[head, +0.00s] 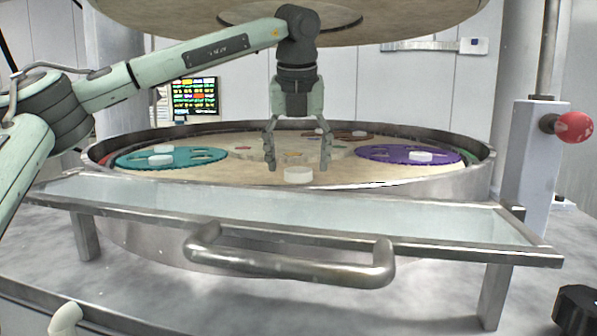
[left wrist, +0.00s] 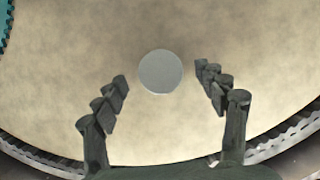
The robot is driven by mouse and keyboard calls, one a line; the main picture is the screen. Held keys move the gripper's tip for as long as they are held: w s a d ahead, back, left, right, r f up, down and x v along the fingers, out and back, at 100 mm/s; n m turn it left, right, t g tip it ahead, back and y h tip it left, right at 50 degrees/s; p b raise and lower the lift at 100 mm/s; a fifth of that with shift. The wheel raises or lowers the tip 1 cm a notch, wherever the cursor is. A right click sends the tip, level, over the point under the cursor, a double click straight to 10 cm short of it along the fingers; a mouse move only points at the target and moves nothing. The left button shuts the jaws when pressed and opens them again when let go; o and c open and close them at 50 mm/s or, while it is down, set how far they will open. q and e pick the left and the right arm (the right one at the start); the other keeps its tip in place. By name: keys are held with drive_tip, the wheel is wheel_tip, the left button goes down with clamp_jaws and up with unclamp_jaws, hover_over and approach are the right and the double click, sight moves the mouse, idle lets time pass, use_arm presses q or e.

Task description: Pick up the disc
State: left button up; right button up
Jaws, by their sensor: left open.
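A small white disc (head: 298,175) lies on the bare beige platen (head: 240,178) near its front rim. In the left wrist view the disc (left wrist: 160,72) looks round and pale grey, centred just beyond the fingertips. My left gripper (head: 297,168) points down over the platen. Its fingers are spread wide and nothing is between them. In the left wrist view the left gripper (left wrist: 160,85) has one finger on each side of the disc's line, with a gap to it on both sides. My right gripper is not in view.
A teal carrier (head: 130,160) with white discs lies at left, a purple carrier (head: 385,153) with a disc at right, and a brown one (head: 345,135) at the back. A metal rim and glass-topped shelf (head: 290,215) with a handle (head: 290,265) stand in front. A large upper plate (head: 150,18) hangs above.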

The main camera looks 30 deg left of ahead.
use_arm(q)
drive_tip(key=shift+w+a+f, duration=0.1)
drive_tip(key=shift+w+f, duration=0.1)
drive_tip(key=shift+f, duration=0.4)
drive_tip(key=c, duration=1.3)
drive_tip(key=shift+r, duration=0.15)
drive_tip(key=shift+c, duration=0.2)
